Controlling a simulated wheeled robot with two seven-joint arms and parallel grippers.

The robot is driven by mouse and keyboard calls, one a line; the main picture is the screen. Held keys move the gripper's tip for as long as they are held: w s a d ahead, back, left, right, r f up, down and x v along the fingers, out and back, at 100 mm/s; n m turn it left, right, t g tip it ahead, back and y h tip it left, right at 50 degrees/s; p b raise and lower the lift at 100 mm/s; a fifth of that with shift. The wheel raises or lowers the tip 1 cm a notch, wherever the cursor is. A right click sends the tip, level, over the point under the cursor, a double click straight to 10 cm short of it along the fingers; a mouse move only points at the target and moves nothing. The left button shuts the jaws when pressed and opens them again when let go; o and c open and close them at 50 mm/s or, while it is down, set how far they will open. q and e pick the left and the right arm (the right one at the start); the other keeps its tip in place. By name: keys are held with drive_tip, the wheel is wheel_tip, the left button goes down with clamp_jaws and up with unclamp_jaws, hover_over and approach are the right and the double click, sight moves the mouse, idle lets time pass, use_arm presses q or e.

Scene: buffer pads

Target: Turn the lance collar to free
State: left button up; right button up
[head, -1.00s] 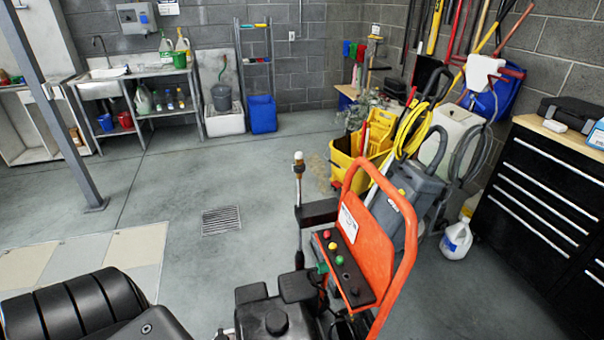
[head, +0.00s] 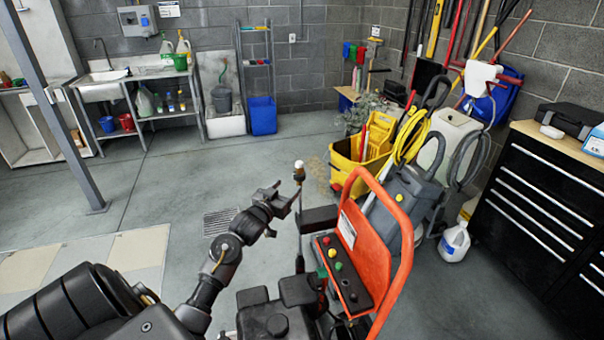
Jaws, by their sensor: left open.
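The lance (head: 299,215) stands upright on the orange-framed machine (head: 368,235), with a brass and white tip at its top. The collar (head: 299,173) appears to be the brass-coloured band just under the white tip; its setting is too small to tell. My left gripper (head: 284,197) comes in from the lower left. It is open and empty, its fingers pointing right towards the upper lance, just below the collar. I cannot tell whether a finger touches the lance. My right gripper is not in view.
A yellow mop bucket (head: 350,172), a grey machine (head: 400,200) and a white jug (head: 454,243) stand to the right, beside a black drawer cabinet (head: 540,210). The floor (head: 180,190) left of the lance is clear.

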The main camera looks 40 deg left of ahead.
sight(302, 173)
use_arm(q)
drive_tip(key=w, duration=0.3)
drive_tip(key=w+a+p, duration=0.1)
drive_tip(key=w, duration=0.3)
drive_tip(key=w+a, duration=0.1)
drive_tip(key=w, duration=0.2)
drive_tip(key=shift+w+f+p, duration=0.1)
drive_tip(key=shift+w+p, duration=0.25)
drive_tip(key=shift+d, duration=0.1)
drive_tip(key=c, duration=1)
